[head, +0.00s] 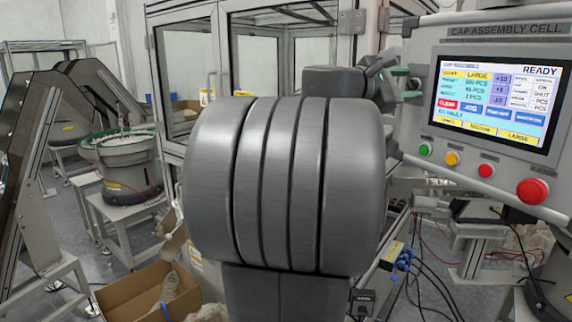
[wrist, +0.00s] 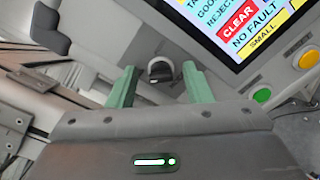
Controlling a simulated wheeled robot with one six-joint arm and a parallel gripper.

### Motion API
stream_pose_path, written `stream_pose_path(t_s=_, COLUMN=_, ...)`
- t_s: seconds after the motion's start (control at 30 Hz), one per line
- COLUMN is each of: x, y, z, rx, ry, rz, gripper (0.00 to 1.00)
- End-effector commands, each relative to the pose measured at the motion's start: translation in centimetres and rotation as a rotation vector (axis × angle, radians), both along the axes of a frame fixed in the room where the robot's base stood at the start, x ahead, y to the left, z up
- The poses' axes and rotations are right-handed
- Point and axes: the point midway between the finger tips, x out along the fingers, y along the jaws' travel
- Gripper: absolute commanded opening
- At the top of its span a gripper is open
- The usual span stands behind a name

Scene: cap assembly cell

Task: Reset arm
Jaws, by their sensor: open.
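Behind the fingers is the grey housing of the control panel, with a dark rounded part (wrist: 161,70) seen in the gap. I cannot tell whether the fingers touch it. In the head view my own large grey arm joint fills the middle and hides most of the arm. A bit of green near the panel's left edge may be the gripper (head: 398,72). The panel's screen (head: 499,92) reads READY.
The control panel (head: 480,30) stands at the right, close to my arm, with green, yellow and red buttons (head: 532,191) below its screen. A glazed machine enclosure (head: 190,70) is behind. A bowl feeder (head: 122,160) and an open cardboard box (head: 140,290) are at the left.

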Motion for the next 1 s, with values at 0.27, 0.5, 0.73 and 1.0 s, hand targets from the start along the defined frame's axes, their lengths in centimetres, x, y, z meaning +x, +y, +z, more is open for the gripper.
stream_pose_path(t_s=0.27, x=-0.10, y=0.05, z=-0.58, rx=0.126, ry=-0.259, rz=-0.001, gripper=0.46)
stream_pose_path(t_s=0.5, x=-0.12, y=0.05, z=-0.56, rx=0.230, ry=-0.473, rz=-0.001, gripper=0.46)
stream_pose_path(t_s=0.73, x=-0.12, y=0.07, z=-0.55, rx=0.325, ry=-0.668, rz=-0.001, gripper=0.46)
stream_pose_path(t_s=1.0, x=-0.11, y=0.08, z=-0.61, rx=0.433, ry=-0.887, rz=-0.001, gripper=0.46)
